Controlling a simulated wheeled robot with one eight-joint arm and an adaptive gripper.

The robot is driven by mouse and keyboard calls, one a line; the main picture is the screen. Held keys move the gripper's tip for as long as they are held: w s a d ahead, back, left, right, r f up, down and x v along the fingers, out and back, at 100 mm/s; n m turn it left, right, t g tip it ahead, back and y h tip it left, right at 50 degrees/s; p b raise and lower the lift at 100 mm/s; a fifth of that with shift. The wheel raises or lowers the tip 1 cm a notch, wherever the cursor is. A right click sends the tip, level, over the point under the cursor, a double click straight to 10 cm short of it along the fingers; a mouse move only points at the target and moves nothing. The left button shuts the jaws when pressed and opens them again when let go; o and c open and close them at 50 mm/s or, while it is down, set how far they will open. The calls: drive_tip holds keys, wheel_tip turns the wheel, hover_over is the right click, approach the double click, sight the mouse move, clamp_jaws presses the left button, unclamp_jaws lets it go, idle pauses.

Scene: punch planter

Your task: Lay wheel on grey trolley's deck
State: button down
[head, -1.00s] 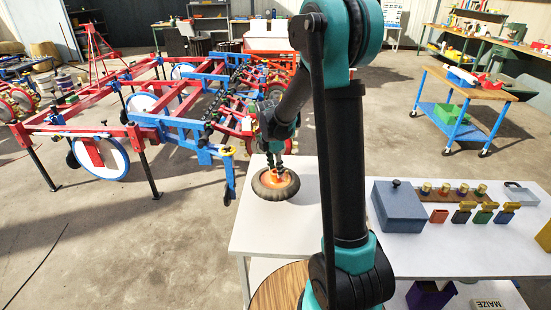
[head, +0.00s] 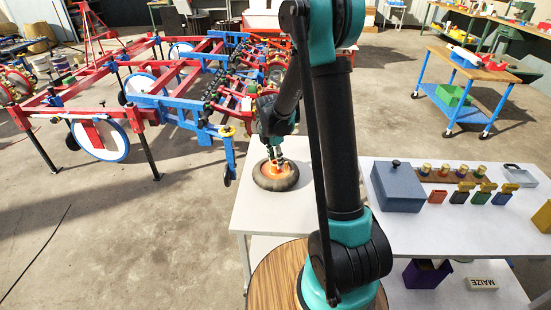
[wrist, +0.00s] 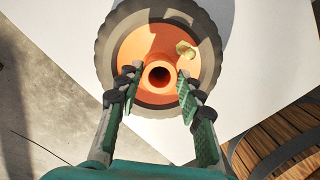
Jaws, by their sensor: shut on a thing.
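The wheel (head: 261,184) has a dark ribbed tyre and an orange centre with a raised hollow hub. In the wrist view the wheel (wrist: 106,50) fills the upper middle. My gripper (wrist: 160,73) is shut on its hub, one finger on each side. The wheel is roughly flat, on or just above the pale top (head: 250,216) of a table-like stand; I cannot tell whether it touches. I cannot tell whether this stand is the grey trolley. My arm hides the stand's right part.
A pale table (head: 450,240) with a blue-grey box (head: 398,190) and small coloured items stands to the right. A blue-framed cart (head: 466,116) with a wooden top stands behind it. The red and blue machine frame (head: 190,112) is close at the left. Open floor lies front left.

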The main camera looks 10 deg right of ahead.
drive_tip(key=c, duration=1)
unclamp_jaws()
drive_tip(key=shift+f, duration=0.1)
wheel_tip(320, 180, up, 12)
drive_tip(key=a+f, duration=0.1)
drive_tip(key=shift+s+d+f+m+t+y, duration=0.2)
drive_tip(key=shift+s+d+f+m+t, duration=0.9)
drive_tip(key=shift+s+m, duration=3)
drive_tip(key=shift+s+d+f+m+t+y, duration=0.1)
drive_tip(key=shift+s+d+f+m+y, duration=0.2)
drive_tip(key=shift+s+d+m, duration=2.65)
drive_tip(key=shift+s+d+f+m+t+y, duration=0.1)
drive_tip(key=shift+s+d+f+m+t, duration=0.45)
drive_tip(key=shift+s+m, duration=4.6)
drive_tip(key=shift+s+a+f+n, duration=0.2)
drive_tip(key=shift+s+f+n, duration=0.05)
drive_tip(key=shift+s+n, duration=0.25)
